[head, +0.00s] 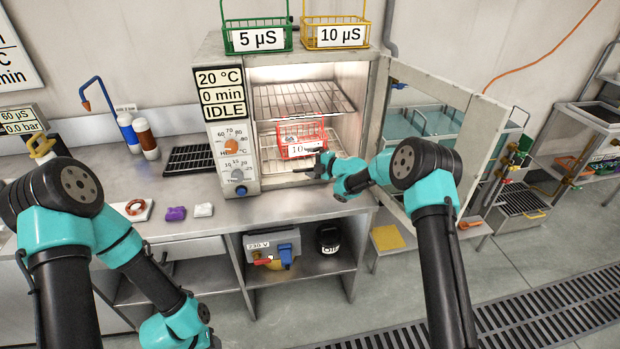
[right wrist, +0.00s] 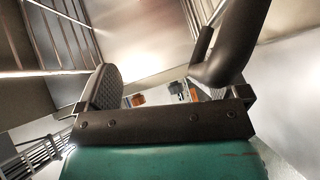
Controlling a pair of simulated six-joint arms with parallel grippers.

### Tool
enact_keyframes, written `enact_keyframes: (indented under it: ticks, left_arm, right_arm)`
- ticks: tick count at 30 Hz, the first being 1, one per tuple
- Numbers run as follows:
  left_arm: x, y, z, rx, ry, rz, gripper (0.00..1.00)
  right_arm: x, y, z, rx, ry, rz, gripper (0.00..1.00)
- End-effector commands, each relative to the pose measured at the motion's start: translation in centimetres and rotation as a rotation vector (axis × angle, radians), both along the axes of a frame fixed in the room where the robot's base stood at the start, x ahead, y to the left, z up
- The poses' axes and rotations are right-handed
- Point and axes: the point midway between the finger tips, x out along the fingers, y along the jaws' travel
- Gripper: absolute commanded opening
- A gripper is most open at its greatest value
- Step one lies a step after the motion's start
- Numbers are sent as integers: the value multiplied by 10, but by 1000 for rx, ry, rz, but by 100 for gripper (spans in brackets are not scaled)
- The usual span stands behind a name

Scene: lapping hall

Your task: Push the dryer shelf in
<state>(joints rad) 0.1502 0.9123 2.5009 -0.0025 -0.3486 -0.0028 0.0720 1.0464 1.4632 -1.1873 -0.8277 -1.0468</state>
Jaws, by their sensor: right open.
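The dryer (head: 228,150) stands on the bench with its door (head: 440,118) swung open to the right. Inside are an upper wire shelf (head: 300,100) and a lower wire shelf (head: 275,155). I cannot tell exactly how far either shelf sticks out. A red basket (head: 288,133) with a white label stands on the lower shelf, partly hidden by my right gripper. My right gripper (head: 312,168) is open and empty at the dryer's mouth, by the front of the lower shelf; contact is unclear. Its fingers (right wrist: 165,85) show in the right wrist view, with shelf wires (right wrist: 60,28) at left. My left gripper is out of view.
A green basket (head: 257,22) and a yellow basket (head: 336,20) stand on top of the dryer. The open door stands close beside my right arm.

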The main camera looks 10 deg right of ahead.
Motion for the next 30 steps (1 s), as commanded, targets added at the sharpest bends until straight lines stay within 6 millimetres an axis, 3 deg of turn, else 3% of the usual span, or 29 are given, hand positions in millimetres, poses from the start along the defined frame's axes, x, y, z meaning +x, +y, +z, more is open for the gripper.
enact_keyframes:
  ticks: [1, 10, 21, 30]
  left_arm:
    - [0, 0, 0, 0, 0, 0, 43]
    - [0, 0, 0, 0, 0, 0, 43]
    - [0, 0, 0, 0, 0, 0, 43]
    - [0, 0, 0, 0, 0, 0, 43]
  right_arm:
    - [-5, 5, 12, 5, -16, 6, 75]
    - [-47, 12, 16, 4, -18, 7, 81]
    - [-99, 20, 21, 4, -19, 6, 81]
    - [-110, 22, 23, 4, -24, 7, 81]
